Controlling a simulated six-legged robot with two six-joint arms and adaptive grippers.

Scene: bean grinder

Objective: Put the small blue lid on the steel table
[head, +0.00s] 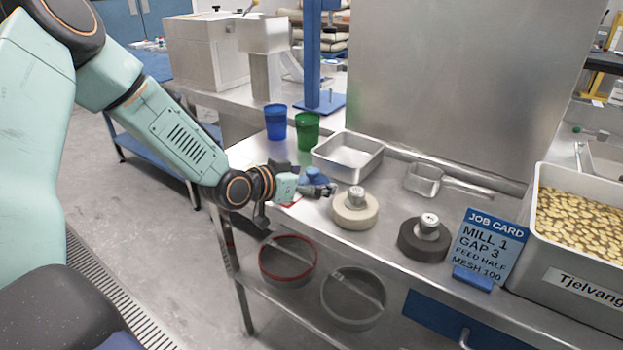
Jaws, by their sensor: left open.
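The small blue lid (313,174) shows as a low blue shape just behind my left gripper, near the left end of the steel table (385,205). The gripper hides its lower part, so I cannot tell what it rests on or whether the gripper touches it. My left gripper (325,190) is low over the table's left part, open, with its fingers pointing right towards a cream round weight. My right gripper is not in view.
A cream weight (355,212) and a dark weight (425,243) stand right of the gripper. Behind are a steel tray (348,171), a blue cup (275,122), a green cup (307,135) and a scoop (424,180). A job card (487,245) and bean bin (548,255) stand right.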

